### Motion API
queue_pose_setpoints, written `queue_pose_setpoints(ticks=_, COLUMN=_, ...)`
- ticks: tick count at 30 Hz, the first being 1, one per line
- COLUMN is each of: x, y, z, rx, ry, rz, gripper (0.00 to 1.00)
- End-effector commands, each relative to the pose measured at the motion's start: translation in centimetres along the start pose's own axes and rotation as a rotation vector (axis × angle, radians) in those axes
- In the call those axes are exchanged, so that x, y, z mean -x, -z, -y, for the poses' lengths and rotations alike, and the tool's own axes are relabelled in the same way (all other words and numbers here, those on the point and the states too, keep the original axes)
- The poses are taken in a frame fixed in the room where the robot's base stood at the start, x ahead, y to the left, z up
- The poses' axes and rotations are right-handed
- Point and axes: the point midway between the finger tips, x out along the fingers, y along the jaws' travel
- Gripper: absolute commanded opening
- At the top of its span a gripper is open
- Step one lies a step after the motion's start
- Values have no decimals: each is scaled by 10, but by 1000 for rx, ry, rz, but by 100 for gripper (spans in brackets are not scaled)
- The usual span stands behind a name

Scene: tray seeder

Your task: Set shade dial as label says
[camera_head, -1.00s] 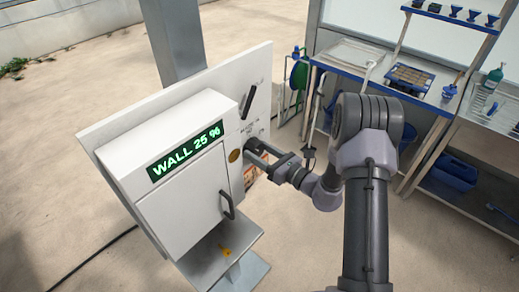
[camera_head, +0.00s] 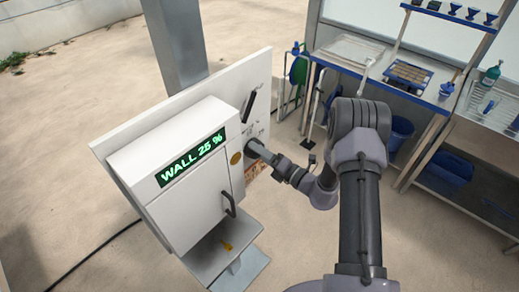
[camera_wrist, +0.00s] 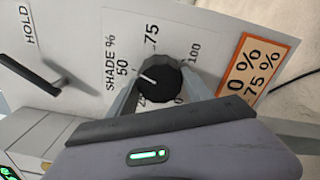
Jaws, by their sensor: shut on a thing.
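The black round shade dial (camera_wrist: 160,86) sits on the white panel (camera_wrist: 85,25), among the marks 0, 25, 50, 75 and 100 under "SHADE %". Its white pointer line aims at about 50. My gripper (camera_wrist: 166,80) has a finger on each side of the dial and is shut on it; in the head view my gripper (camera_head: 256,150) hides the dial. An orange-edged label (camera_wrist: 250,68) right of the dial reads "75 %" on one line; the line above ends in "0 %" and is partly cut off. The green display (camera_head: 191,157) reads "WALL 25 %".
A black lever (camera_head: 249,103), marked HOLD in the wrist view, stands near the dial. A white cabinet (camera_head: 185,195) with a dark handle (camera_head: 229,203) juts out beside it. A shelf below holds a yellow item (camera_head: 227,245). A blue-edged workbench (camera_head: 372,75) stands behind my arm.

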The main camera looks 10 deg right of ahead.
Motion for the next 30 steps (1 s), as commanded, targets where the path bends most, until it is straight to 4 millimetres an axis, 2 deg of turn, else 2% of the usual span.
queue_pose_setpoints(ticks=18, x=0, y=0, z=-1, rx=-556, ry=1, rz=-1, gripper=18)
queue_pose_setpoints(ticks=30, x=0, y=0, z=0, rx=-769, ry=1, rz=-1, gripper=18)
